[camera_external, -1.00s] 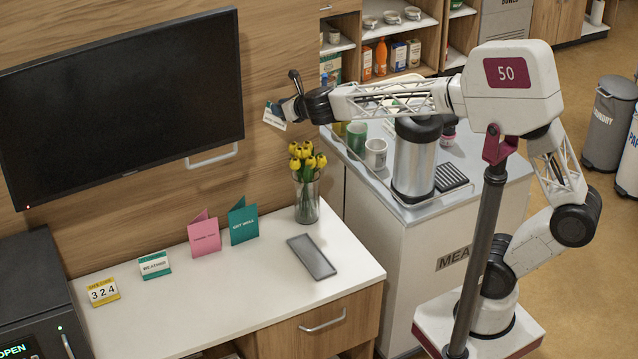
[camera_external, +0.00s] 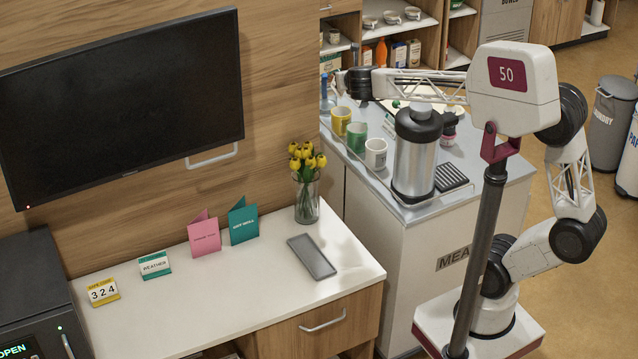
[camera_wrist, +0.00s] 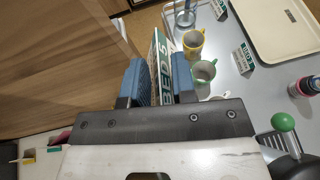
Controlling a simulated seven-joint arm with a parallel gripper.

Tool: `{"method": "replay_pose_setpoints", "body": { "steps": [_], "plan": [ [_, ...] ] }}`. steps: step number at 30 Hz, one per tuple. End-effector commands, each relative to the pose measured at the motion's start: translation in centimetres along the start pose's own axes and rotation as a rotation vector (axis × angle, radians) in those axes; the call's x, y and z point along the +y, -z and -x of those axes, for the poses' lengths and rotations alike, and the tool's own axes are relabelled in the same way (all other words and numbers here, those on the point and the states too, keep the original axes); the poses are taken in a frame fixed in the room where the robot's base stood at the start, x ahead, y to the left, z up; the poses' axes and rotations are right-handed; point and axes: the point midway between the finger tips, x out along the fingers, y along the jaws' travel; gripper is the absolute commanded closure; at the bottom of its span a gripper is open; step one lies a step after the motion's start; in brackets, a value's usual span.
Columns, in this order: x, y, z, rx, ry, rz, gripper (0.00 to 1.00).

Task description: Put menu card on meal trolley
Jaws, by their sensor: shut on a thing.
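The menu card (camera_wrist: 162,72), white and green with "BED 5" lettering, stands edge-on between the blue fingers of my gripper (camera_wrist: 159,78) in the wrist view. My gripper is shut on it. In the external view my gripper (camera_external: 339,82) is small, at the back left end of the meal trolley (camera_external: 400,240), and the card cannot be made out there. The trolley's grey top (camera_wrist: 262,82) lies right of the fingers in the wrist view. The card appears raised near the trolley's edge; its exact height is unclear.
The trolley top holds a yellow mug (camera_external: 341,121), green mug (camera_external: 356,138), white mug (camera_external: 376,153), steel urn (camera_external: 414,165) and a cream tray (camera_wrist: 285,30). Small green-and-white cards (camera_wrist: 244,58) stand by the tray. Wooden wall panelling (camera_wrist: 55,60) is close left.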

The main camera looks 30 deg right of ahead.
Motion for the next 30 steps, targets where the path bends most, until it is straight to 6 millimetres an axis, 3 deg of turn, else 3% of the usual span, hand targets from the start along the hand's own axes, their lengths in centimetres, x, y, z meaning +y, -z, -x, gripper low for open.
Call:
{"method": "replay_pose_setpoints", "body": {
  "steps": [21, 30],
  "plan": [
    [-5.7, 2.0, -14.5, 0.001, -0.186, 0.076, 1.00],
    [-8.5, 3.3, -19.3, 0.001, -0.257, 0.106, 1.00]
  ]
}}
